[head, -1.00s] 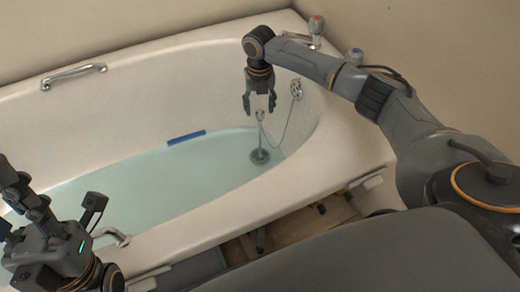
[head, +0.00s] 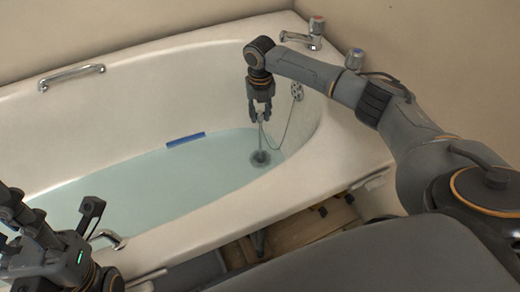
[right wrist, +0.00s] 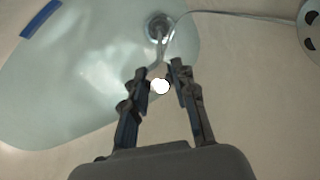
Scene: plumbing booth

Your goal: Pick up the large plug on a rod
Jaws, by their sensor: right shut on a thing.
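The large plug (head: 261,158) sits under the water at the drain end of the bath, with its thin rod standing up out of the water. It also shows in the right wrist view (right wrist: 157,28). My right gripper (head: 260,117) points down and is shut on the top of the rod. In the right wrist view, a bright round knob (right wrist: 160,86) shows between the fingers (right wrist: 160,74). My left gripper (head: 18,212) is at the lower left, partly cut off by the picture edge; its jaws are unclear.
A chain (head: 286,139) runs from the rod's top to the round overflow plate (head: 297,91). A blue bar (head: 186,139) lies at the far waterline. Taps (head: 316,34) stand on the corner rim. Grab handles are on the far wall (head: 72,77) and near rim (head: 107,239).

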